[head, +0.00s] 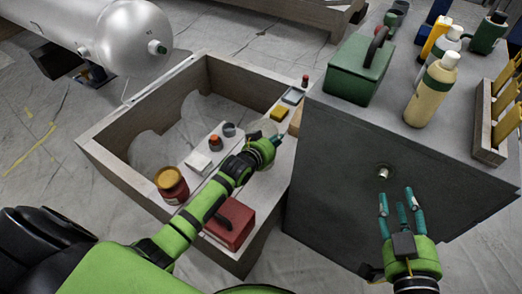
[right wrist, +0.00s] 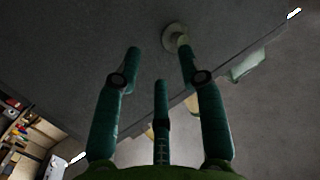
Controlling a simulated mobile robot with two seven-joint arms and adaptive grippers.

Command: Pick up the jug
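A pale, see-through rounded thing (head: 266,127), which may be the jug, stands on the low wooden ledge just behind my left gripper. The gripper hides much of it, and I cannot make out a handle. My left gripper (head: 276,141) reaches over the ledge right in front of it. Its fingers are small and partly hidden, so I cannot tell whether they touch or hold it. My right gripper (head: 401,197) is open and empty in front of the grey cabinet; its spread fingers also show in the right wrist view (right wrist: 160,75).
The grey cabinet (head: 330,185) bears a green toolbox (head: 358,70) and bottles (head: 432,92). A round knob (right wrist: 173,36) is near my right fingers.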

